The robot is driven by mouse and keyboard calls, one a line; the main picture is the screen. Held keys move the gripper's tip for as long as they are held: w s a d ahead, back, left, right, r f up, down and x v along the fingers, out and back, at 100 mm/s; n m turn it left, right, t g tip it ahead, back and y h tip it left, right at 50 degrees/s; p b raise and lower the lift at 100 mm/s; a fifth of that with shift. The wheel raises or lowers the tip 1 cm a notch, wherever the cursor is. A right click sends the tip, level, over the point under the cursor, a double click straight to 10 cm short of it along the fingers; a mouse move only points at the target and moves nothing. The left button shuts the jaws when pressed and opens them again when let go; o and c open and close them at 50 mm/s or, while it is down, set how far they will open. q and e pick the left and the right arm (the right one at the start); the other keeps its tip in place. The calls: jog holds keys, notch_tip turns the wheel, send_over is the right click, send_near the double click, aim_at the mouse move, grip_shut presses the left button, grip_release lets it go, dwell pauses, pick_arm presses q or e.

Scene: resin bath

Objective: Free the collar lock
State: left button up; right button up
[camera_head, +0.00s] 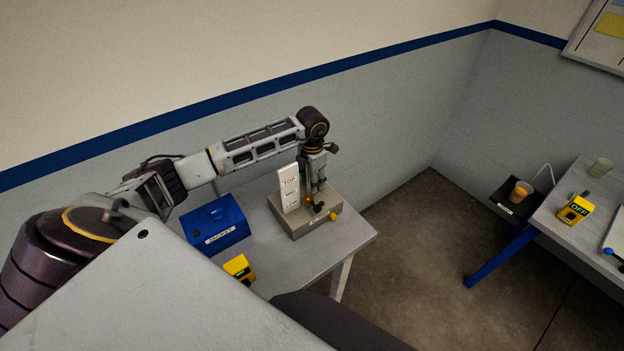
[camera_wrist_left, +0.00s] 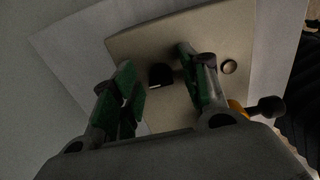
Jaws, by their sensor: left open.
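A beige box (camera_head: 300,222) with a front label too small to read stands on the grey table. A white upright plate (camera_head: 288,188) marked TOP and MID rises from it, with small dark knobs and an orange part beside it. My left gripper (camera_head: 317,190) points down over the box, next to the plate. In the left wrist view my left gripper (camera_wrist_left: 156,62) is open, its green-padded fingers on either side of a black part (camera_wrist_left: 161,75) on the box's top, with no grip on it. I cannot tell which part is the collar lock. My right gripper is out of view.
A blue box labelled JACKET (camera_head: 213,225) and a yellow device (camera_head: 239,268) stand left of the beige box. On the right, another table (camera_head: 570,225) holds a yellow OFF device (camera_head: 574,209) and a cup; an orange-filled cup (camera_head: 521,192) stands on a dark shelf. Open floor lies between.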

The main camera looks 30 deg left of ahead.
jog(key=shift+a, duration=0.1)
pick_arm(q)
grip_shut()
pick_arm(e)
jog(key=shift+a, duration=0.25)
